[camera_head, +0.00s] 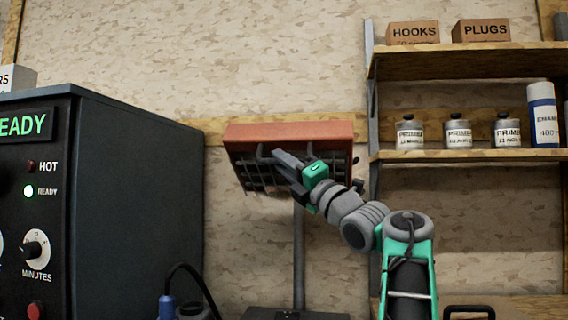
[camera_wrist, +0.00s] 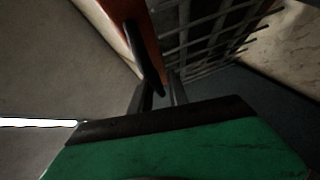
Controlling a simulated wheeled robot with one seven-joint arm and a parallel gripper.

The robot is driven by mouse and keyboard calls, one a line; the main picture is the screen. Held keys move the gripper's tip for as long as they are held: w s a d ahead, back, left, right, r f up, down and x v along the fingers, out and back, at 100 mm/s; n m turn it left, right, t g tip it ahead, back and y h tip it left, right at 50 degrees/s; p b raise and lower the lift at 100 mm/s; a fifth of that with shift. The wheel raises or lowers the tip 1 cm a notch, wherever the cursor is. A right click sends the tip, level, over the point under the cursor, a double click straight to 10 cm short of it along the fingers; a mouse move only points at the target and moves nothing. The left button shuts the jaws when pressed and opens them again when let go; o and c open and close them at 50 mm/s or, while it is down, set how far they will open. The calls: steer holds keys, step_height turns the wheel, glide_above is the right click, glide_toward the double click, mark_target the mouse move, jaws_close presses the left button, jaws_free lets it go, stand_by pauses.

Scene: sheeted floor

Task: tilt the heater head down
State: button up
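The heater head (camera_head: 290,133) is a wide orange-red box with a dark grille on its front, carried on a grey pole (camera_head: 298,255) against the wall. Its grille face looks forward and somewhat downward. A dark handle bar (camera_wrist: 145,60) stands out from the front; it also shows in the head view (camera_head: 262,152). My gripper (camera_head: 284,164) is at the front of the head, with its fingers at the handle. In the wrist view the bar's end lies between the narrow fingertips (camera_wrist: 160,92). Whether they press on it cannot be told.
A dark machine (camera_head: 135,200) with dials stands at the left. Shelves (camera_head: 465,62) at the right hold boxes, several tins and a spray can (camera_head: 542,115). A blue-handled tool with a cable (camera_head: 167,305) is low in front. The wall area above the head is clear.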

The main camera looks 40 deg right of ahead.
steer(key=shift+o, duration=1.2)
steer(key=shift+r, duration=0.1)
steer(key=shift+s, duration=0.15)
steer(key=b+v, duration=0.1)
steer(key=v, duration=0.6)
steer(key=shift+s+f+b, duration=0.2)
steer(key=shift+s+b, duration=0.05)
steer(key=shift+b, duration=0.05)
